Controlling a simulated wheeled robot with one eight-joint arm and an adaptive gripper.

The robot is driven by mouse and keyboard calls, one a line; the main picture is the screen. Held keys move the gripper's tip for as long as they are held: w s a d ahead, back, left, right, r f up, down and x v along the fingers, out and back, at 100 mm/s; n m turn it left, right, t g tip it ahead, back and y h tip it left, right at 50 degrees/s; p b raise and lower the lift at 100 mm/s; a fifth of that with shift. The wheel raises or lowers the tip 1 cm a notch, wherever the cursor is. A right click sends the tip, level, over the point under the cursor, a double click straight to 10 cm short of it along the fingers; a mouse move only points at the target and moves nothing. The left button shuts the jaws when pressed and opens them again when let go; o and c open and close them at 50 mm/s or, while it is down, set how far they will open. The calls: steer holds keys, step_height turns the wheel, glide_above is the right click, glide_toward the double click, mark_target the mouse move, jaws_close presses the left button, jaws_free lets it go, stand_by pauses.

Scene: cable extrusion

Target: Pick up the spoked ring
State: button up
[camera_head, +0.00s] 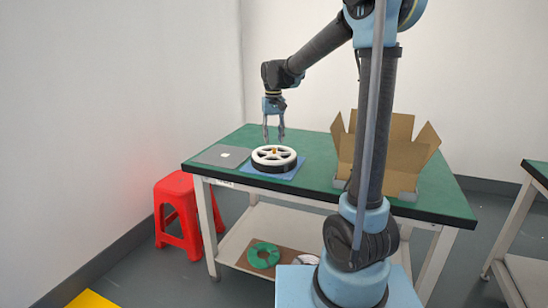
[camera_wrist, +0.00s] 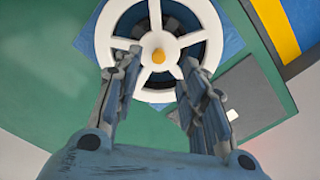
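The spoked ring (camera_head: 274,156) is white with several spokes and lies flat on a dark round body on a blue mat (camera_head: 290,174) on the green table. In the wrist view the ring (camera_wrist: 203,19) fills the top middle, with an orange hub piece (camera_wrist: 158,56) at its centre. My gripper (camera_head: 273,140) points down just above the ring in the head view. Its two fingers are apart, with nothing between them. In the wrist view the fingertips of my gripper (camera_wrist: 156,62) overlap the near part of the ring; I cannot tell whether they touch it.
An open cardboard box (camera_head: 400,160) stands on the right of the table (camera_head: 325,150). A red stool (camera_head: 180,210) is at the left. A green ring (camera_head: 263,255) lies on the lower shelf.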

mark_target(274, 152)
step_height(274, 152, down, 5)
steer(key=shift+d+r, duration=0.1)
steer(key=shift+d, duration=0.05)
jaws_close()
